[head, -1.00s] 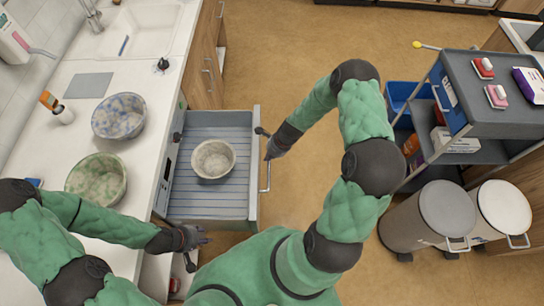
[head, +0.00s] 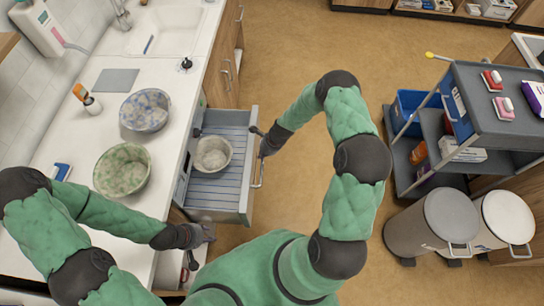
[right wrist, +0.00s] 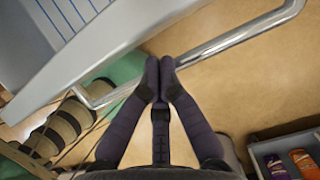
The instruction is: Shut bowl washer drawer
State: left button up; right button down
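The grey bowl washer drawer (head: 245,198) is partly pulled out from the white counter's front. A whitish bowl (head: 213,155) sits upright inside it on the ribbed floor. The drawer's metal bar handle (head: 259,174) is on its outer face and shows in the right wrist view (right wrist: 235,38). My right gripper (head: 264,148) is at the handle. In the right wrist view my right gripper's dark fingertips (right wrist: 160,62) are together in front of the bar and hide part of it. My left gripper (head: 207,234) is near the drawer's near side; its fingers are too small to read.
A speckled blue bowl (head: 146,110) and a green bowl (head: 122,170) stand on the counter (head: 100,112). A grey cart (head: 490,85) and two bins (head: 430,222) stand at the right. The floor between drawer and cart is clear.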

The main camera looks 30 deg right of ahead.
jog(key=w+a+p, duration=0.1)
jog(key=w+a, duration=0.4)
jog(key=a, duration=0.4)
jog(key=w+a+p, duration=0.2)
jog(key=w+a, duration=0.4)
jog(key=a, duration=0.3)
jog(key=shift+f, duration=0.15)
jog(key=shift+d, duration=0.1)
